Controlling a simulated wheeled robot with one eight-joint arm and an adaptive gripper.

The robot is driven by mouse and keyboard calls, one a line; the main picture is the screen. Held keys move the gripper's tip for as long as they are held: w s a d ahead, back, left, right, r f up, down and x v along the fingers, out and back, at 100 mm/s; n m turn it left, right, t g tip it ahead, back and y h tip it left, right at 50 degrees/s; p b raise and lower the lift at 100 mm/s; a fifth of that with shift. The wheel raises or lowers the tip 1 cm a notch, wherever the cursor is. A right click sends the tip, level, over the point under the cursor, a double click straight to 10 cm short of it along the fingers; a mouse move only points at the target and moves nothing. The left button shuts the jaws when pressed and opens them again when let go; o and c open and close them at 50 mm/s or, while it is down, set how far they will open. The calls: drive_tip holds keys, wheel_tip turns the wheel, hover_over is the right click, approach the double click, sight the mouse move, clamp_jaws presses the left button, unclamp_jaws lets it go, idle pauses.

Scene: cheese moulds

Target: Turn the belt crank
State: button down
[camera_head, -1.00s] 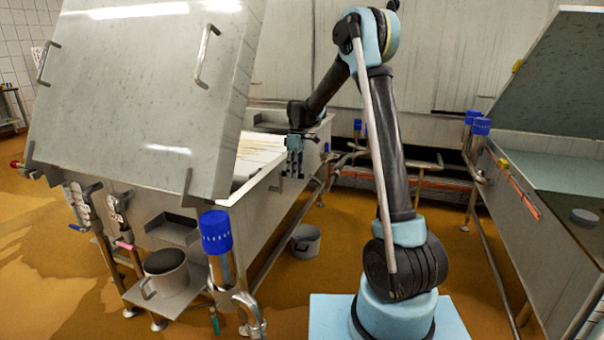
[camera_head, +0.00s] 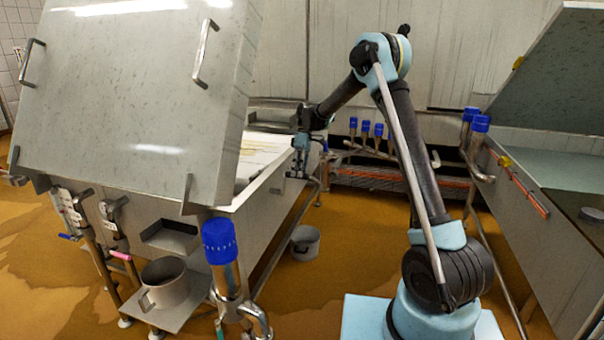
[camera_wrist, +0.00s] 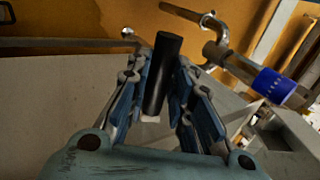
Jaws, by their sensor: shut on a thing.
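The crank's black cylindrical handle (camera_wrist: 163,72) stands between my gripper's (camera_wrist: 168,88) two blue-padded fingers in the wrist view. The fingers are shut on it. A small pale piece shows at the handle's lower end. In the head view my gripper (camera_head: 300,163) is at the far right side of the big steel vat (camera_head: 275,205), by its rim. The crank itself is too small and covered to make out there.
A large tilted steel lid (camera_head: 130,90) rises over the vat at left. A blue-capped pipe (camera_head: 220,240) and a steel pot (camera_head: 165,283) stand in front. A bucket (camera_head: 305,242) is on the floor. Another vat (camera_head: 570,230) is at right.

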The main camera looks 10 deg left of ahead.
drive_tip(key=c, duration=1.4)
unclamp_jaws()
drive_tip(key=shift+r, duration=0.1)
drive_tip(key=v, duration=1.1)
drive_tip(key=shift+w+d+r, duration=0.15)
drive_tip(key=shift+w+r, duration=0.15)
